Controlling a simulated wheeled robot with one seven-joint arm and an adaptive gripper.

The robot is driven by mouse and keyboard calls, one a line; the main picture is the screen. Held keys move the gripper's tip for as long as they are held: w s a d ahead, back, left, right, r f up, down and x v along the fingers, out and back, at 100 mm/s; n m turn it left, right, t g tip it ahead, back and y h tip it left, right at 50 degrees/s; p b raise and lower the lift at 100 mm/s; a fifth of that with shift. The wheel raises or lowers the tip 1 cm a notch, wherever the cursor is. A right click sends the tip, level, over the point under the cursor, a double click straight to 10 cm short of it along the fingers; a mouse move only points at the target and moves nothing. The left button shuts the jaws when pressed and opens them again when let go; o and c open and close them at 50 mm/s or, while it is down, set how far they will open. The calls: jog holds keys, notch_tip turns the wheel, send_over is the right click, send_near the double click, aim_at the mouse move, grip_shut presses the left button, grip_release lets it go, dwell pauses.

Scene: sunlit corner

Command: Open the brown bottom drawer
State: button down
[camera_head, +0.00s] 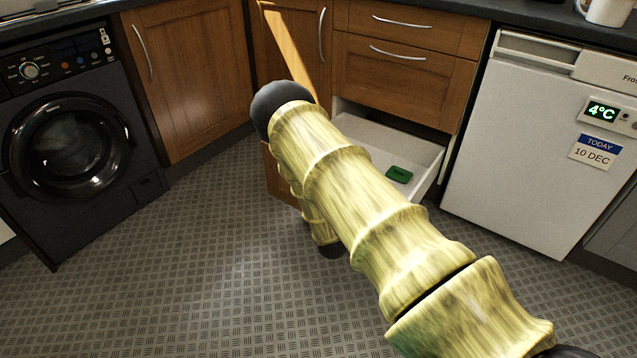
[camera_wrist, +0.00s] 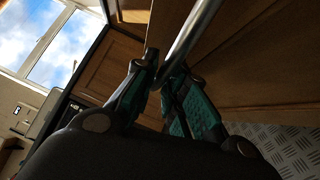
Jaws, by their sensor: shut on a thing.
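The brown bottom drawer (camera_head: 279,183) is pulled out, and its white inside (camera_head: 377,143) shows in the head view. A small green object (camera_head: 399,174) lies in it. My arm covers most of the drawer front and its handle in the head view. In the wrist view, the metal bar handle (camera_wrist: 194,30) runs across the wooden drawer front (camera_wrist: 265,65). My gripper (camera_wrist: 160,84) is shut on this handle, with a finger on each side of it.
Two closed brown drawers (camera_head: 403,70) are above the open one. A white fridge (camera_head: 540,140) stands close on the right. Wooden cupboard doors (camera_head: 195,75) and a black washing machine (camera_head: 70,140) are on the left. The patterned metal floor (camera_head: 190,270) is clear.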

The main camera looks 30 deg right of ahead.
jog(key=shift+s, duration=0.1)
jog(key=c, duration=1.5)
grip_release()
jog(key=shift+o, duration=0.2)
jog(key=v, duration=1.2)
jog(key=shift+f, duration=0.1)
